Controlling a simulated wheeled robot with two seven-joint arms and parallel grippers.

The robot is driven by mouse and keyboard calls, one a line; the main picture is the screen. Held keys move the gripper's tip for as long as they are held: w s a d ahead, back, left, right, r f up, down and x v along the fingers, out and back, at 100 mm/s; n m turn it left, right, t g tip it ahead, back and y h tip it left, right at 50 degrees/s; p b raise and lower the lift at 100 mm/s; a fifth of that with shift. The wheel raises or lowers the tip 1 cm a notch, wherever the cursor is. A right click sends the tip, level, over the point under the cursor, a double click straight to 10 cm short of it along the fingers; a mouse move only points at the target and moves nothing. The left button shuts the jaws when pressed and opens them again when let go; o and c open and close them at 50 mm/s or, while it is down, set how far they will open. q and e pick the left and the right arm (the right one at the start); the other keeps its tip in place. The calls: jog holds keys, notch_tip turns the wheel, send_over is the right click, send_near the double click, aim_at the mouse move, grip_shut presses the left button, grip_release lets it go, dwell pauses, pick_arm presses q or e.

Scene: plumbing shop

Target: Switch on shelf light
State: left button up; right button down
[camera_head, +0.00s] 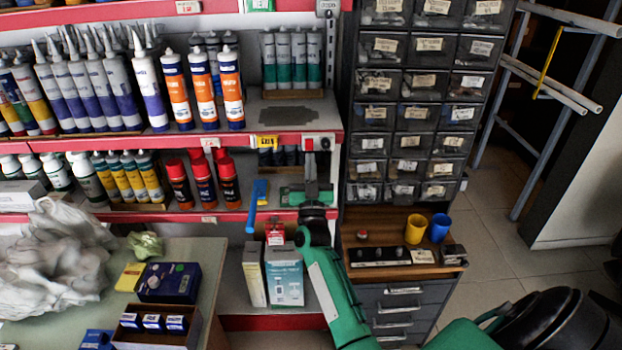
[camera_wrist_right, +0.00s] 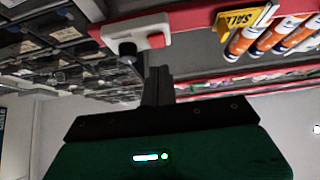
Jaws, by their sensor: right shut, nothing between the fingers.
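A white switch box (camera_head: 319,142) with a red part and a dark part sits on the red front edge of the upper shelf, at its right end. In the right wrist view the box (camera_wrist_right: 136,30) shows close up at the top, with the red part on the right and a dark round part on the left. My right gripper (camera_head: 310,160) is shut and empty, just below the box. My left gripper is not in view.
A yellow sale tag (camera_head: 267,142) hangs left of the box. Cartridges (camera_head: 203,88) and spray cans (camera_head: 203,180) fill the shelves. A drawer cabinet (camera_head: 412,107) stands close on the right. Below are two cartons (camera_head: 284,275), and two cups (camera_head: 416,228) on a wooden top.

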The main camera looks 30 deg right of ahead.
aim_at(310, 146)
jog(key=shift+w+d+f, duration=0.2)
jog(key=shift+w+d, duration=0.2)
jog(key=shift+w, duration=0.25)
jog(key=shift+w+d+f, duration=0.15)
jog(key=shift+w+d, duration=0.25)
jog(key=shift+w, duration=0.25)
